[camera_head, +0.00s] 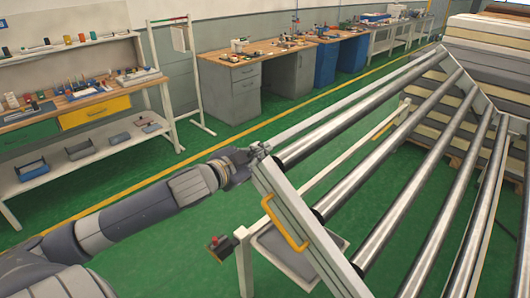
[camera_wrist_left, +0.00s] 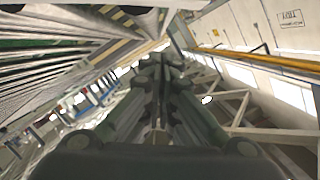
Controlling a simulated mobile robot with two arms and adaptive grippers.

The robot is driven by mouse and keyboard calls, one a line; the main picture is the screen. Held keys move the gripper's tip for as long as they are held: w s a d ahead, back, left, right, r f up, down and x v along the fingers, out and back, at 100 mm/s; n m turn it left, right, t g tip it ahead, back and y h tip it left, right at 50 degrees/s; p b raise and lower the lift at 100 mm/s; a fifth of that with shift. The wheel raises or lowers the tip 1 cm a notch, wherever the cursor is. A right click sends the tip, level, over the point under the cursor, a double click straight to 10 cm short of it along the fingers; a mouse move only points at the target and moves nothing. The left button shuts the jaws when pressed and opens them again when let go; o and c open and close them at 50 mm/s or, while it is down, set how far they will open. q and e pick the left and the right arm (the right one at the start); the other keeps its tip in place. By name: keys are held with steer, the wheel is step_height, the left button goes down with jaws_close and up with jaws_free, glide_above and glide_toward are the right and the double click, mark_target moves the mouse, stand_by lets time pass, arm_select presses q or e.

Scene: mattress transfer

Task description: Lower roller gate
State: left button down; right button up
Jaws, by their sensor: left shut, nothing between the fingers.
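The roller gate shows in the head view as a slanted frame of long steel rollers (camera_head: 405,170). A light end beam (camera_head: 300,230) with a yellow handle (camera_head: 284,222) closes its near left end. My left gripper (camera_head: 262,150) is at the upper left corner of this frame, at the top of the end beam. Whether it touches the beam I cannot tell. In the left wrist view the left gripper (camera_wrist_left: 160,66) has its fingers together with nothing between them. My right gripper is in neither view.
Stacked mattresses (camera_head: 490,60) lie on pallets at the far right. A small box with a red button (camera_head: 217,246) stands left of the frame. A workbench (camera_head: 80,105) and desks (camera_head: 265,75) line the left and back.

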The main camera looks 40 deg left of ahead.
mark_target(265, 166)
arm_select(q)
steer(key=w+p, duration=0.1)
steer(key=w, duration=0.1)
steer(key=w+f+p, duration=0.1)
steer(key=w, duration=0.2)
steer(key=shift+w+a, duration=0.1)
steer(key=shift+w, duration=0.05)
steer(key=shift+a+f+p, duration=0.35)
steer(key=shift+f, duration=0.2)
steer(key=shift+a+f+p, duration=0.3)
steer(key=shift+f, duration=0.2)
steer(key=shift+a+f, duration=0.4)
steer(key=shift+f, duration=0.2)
